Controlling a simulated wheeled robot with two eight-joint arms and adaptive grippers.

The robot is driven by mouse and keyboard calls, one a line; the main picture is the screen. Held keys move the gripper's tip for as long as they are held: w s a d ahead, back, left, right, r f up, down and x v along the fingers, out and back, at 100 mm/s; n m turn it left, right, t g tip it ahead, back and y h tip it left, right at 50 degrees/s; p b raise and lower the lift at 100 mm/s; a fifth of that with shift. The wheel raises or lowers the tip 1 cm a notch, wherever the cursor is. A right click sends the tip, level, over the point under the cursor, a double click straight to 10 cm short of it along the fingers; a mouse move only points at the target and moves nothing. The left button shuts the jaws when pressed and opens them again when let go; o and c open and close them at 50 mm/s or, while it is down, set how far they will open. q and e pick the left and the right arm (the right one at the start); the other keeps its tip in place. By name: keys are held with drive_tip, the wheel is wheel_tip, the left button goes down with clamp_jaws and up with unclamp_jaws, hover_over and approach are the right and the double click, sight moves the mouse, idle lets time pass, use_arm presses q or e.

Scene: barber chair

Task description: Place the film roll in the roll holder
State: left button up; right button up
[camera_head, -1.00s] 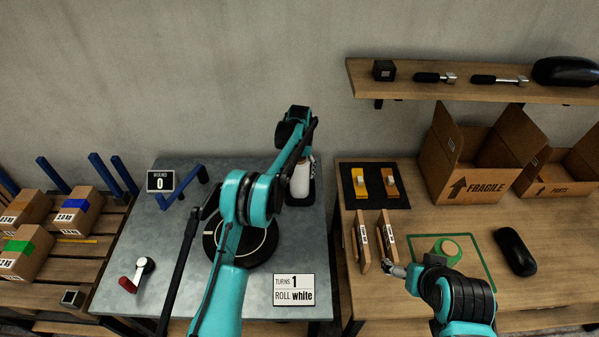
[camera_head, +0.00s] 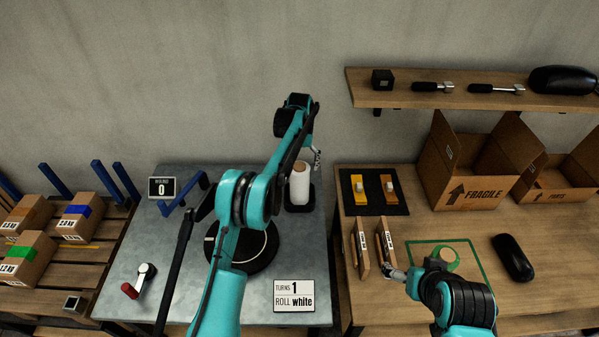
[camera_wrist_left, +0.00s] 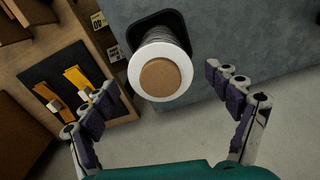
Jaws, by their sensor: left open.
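A white film roll (camera_head: 300,186) stands upright in a square black holder (camera_head: 299,208) at the back right of the grey table. In the left wrist view the roll (camera_wrist_left: 160,82) shows end-on with a brown core, and the holder (camera_wrist_left: 150,22) lies behind it. My left gripper (camera_head: 316,158) is open and empty, just above and to the right of the roll. In the left wrist view its fingers (camera_wrist_left: 160,92) are spread on either side of the roll, apart from it. My right gripper (camera_head: 391,269) is beside thin wooden blocks; its jaw opening is unclear.
A sign (camera_head: 294,295) reads "TURNS 1, ROLL white". A green roll (camera_head: 447,254) lies on the wooden table, partly behind my right arm. Open cardboard boxes (camera_head: 470,170) stand behind.

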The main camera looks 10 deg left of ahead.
use_arm(q)
wheel_tip(320, 180, up, 5)
drive_tip(key=shift+f+p, duration=0.15)
drive_tip(key=shift+p, duration=0.2)
drive_tip(key=s+a+r+t, duration=0.2)
drive_tip(key=s+r+t, duration=0.2)
drive_tip(key=s+r, duration=1.35)
drive_tip(key=s+f+t, duration=0.1)
drive_tip(key=s+f, duration=0.3)
drive_tip(key=s, duration=0.7)
drive_tip(key=s+f+t, duration=0.2)
drive_tip(key=s+f, duration=0.2)
drive_tip(key=s, duration=0.8)
drive_tip(key=shift+s+a+f, duration=0.15)
drive_tip(key=shift+s+f, duration=0.1)
drive_tip(key=shift+f, duration=0.1)
drive_tip(key=shift+s, duration=0.1)
